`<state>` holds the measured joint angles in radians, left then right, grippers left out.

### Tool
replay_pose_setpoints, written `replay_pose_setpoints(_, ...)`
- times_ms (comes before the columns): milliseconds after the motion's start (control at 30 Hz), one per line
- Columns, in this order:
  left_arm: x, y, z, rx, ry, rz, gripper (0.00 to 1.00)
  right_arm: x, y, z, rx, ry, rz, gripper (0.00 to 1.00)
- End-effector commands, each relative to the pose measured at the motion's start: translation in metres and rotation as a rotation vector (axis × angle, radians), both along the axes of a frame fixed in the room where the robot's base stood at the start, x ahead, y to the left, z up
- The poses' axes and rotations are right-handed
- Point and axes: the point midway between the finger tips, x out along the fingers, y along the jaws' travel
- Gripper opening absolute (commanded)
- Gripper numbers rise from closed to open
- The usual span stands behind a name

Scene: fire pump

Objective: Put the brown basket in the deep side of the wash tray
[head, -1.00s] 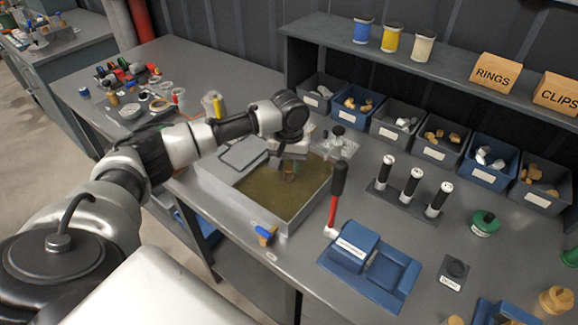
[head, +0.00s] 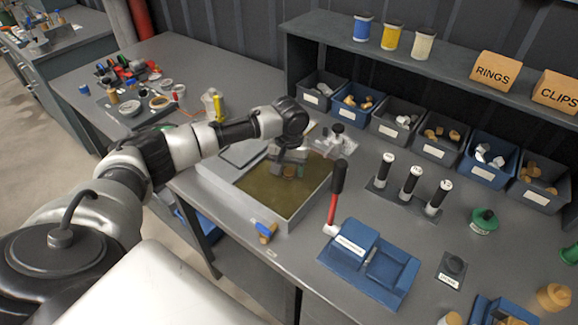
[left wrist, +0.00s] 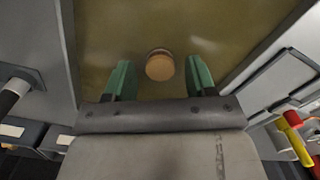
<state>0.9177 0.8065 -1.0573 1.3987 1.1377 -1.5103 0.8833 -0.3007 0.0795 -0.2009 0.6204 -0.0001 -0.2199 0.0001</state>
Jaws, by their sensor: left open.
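The wash tray (head: 308,208) is a grey, square-sided tray holding murky brownish-yellow liquid (head: 265,195). My left gripper (head: 287,170) is over the liquid-filled side, near its back. In the left wrist view its green fingers (left wrist: 160,76) are open. A round brown thing, apparently the brown basket (left wrist: 160,66), shows from above just beyond and between the fingertips, with a gap on each side. It stands against the liquid; how deep it sits is unclear. In the head view the gripper mostly hides it. My right gripper is out of view.
A lever with a black handle (head: 338,178) and a blue block fixture (head: 365,262) stand right of the tray. A blue-topped tap (head: 265,230) is at its front wall. Parts bins (head: 390,125) line the back. A yellow bottle (head: 214,103) stands behind my left arm.

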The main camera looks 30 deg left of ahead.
Motion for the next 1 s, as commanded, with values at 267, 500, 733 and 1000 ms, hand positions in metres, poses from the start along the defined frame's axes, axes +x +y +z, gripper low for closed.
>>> replay_pose_setpoints(267,0.001,0.0,0.038,-0.001,-0.006,0.0,0.56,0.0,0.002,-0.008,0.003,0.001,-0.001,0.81)
replay_pose_setpoints(500,0.001,-0.001,0.089,-0.001,-0.005,0.0,0.56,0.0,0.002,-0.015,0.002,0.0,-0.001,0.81)
replay_pose_setpoints(733,0.001,-0.001,0.117,-0.001,-0.002,0.0,0.56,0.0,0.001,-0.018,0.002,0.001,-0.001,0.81)
replay_pose_setpoints(1000,0.001,-0.001,0.122,-0.001,0.001,0.0,0.56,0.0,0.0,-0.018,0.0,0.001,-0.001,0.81)
